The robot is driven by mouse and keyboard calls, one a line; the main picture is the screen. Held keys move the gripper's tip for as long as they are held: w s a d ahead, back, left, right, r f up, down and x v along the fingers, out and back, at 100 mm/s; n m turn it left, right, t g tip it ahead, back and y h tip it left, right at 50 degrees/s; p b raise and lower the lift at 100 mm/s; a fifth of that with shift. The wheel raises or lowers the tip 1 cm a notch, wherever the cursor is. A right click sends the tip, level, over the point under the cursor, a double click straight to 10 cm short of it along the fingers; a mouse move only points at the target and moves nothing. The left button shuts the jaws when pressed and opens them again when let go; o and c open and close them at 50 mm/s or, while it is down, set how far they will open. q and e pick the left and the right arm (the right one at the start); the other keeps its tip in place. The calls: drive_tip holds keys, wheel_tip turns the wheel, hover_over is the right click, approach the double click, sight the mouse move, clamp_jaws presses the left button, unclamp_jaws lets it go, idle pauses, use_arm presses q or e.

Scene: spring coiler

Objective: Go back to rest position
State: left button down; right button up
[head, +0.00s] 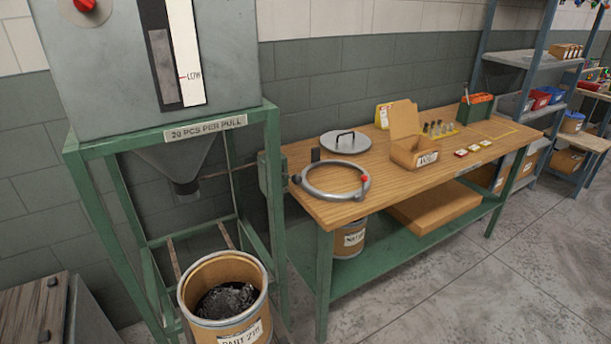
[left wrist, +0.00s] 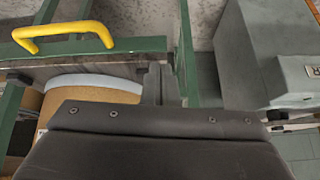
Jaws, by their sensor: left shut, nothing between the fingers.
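My left gripper (left wrist: 161,75) shows in the left wrist view, with its dark body across the bottom and its narrow fingers together and empty. The fingers point towards a green frame (left wrist: 130,43) and the grey floor beyond. Neither gripper shows in the head view, and my right gripper is in no view.
In the head view a grey hopper (head: 130,70) on a green stand is at the left, above an open drum (head: 225,325) of dark material. A wooden workbench (head: 340,212) holds a ring (head: 335,194), a lid (head: 346,143) and an open carton (head: 415,155). The left wrist view shows a yellow handle (left wrist: 62,30). Floor at the lower right is clear.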

use_arm(q)
drive_tip(key=s+a+f+m+g, duration=0.1)
drive_tip(key=s+f, duration=0.4)
drive_tip(key=s, duration=0.6)
drive_tip(key=s+a+f+m+g+h, duration=0.1)
drive_tip(key=s+f+m+g, duration=0.1)
drive_tip(key=s+f, duration=0.4)
drive_tip(key=s+a+f+m+g+h, duration=0.1)
drive_tip(key=s+f, duration=0.4)
drive_tip(key=s, duration=1.1)
drive_tip(key=shift+s+f, duration=0.35)
drive_tip(key=shift+s, duration=0.05)
